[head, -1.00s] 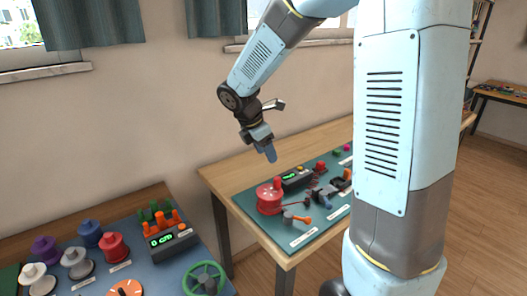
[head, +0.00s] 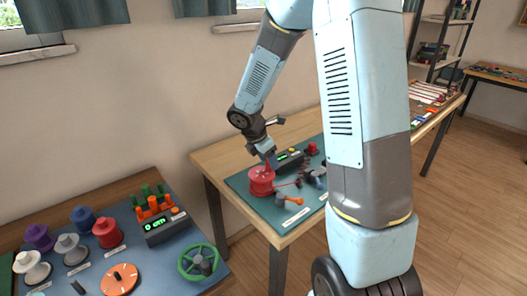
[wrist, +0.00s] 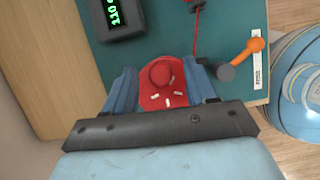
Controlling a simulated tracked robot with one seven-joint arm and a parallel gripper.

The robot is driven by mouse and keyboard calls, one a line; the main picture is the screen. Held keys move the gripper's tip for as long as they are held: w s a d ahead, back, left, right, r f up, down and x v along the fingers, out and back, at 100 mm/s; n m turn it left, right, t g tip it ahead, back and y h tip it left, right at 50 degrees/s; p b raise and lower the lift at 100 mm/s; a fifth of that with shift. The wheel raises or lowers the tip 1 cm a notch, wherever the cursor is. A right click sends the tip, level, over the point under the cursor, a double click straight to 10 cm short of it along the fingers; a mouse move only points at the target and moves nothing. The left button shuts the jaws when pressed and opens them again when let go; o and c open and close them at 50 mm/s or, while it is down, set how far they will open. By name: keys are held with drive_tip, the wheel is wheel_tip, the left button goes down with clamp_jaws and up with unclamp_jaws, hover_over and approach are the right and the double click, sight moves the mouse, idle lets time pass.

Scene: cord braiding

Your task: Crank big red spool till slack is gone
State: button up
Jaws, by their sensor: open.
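The big red spool (head: 261,182) stands on the teal mat at the near left part of the right-hand table. In the wrist view the red spool (wrist: 163,84) shows its round knob on top, between my two blue fingers. My gripper (head: 268,158) is directly above the spool in the head view, pointing down. My gripper (wrist: 163,88) is open, with a finger on each side of the spool's top. I cannot tell whether the fingers touch it. A red cord (wrist: 195,35) runs off beside the spool; its tautness is unclear.
A dark box with a green display (wrist: 113,15) stands close to the spool. An orange-handled crank (head: 293,201) lies at its right. The left table (head: 160,190) holds several spools, a green handwheel (head: 199,262) and another display box (head: 163,226).

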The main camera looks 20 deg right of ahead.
drive_tip(key=shift+d+f, duration=0.25)
drive_tip(key=shift+f, duration=0.45)
clamp_jaws()
idle(0.5)
